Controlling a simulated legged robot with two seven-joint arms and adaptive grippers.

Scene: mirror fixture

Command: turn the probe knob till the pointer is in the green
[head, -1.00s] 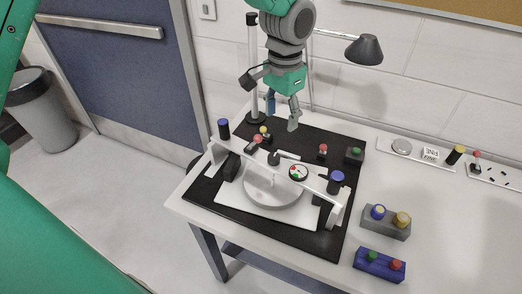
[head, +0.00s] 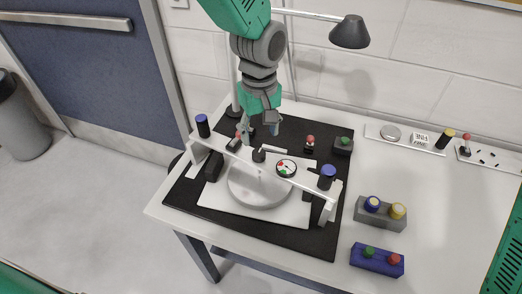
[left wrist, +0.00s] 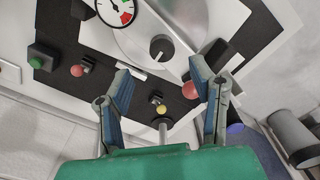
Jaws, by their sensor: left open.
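The white beam (head: 225,150) of the fixture carries a round gauge (head: 286,168) with a red and a green patch on a white face. The gauge also shows, cut by the top edge, in the left wrist view (left wrist: 114,9). Its pointer is too small to read surely. A black knob (head: 259,155), which I take as the probe knob, sits on the beam left of the gauge; the left wrist view shows it (left wrist: 162,48) ahead between my fingertips. My left gripper (head: 260,130) is open and empty, behind and above the beam, apart from the knob. My right gripper is out of view.
A round silvery disc (head: 258,188) lies under the beam. Blue-topped posts (head: 203,126) (head: 327,177) stand at both beam ends. A red-topped knob (head: 310,142) and a green button box (head: 343,146) are behind. Button boxes (head: 380,213) (head: 377,259) stand at right. A lamp (head: 350,32) hangs above.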

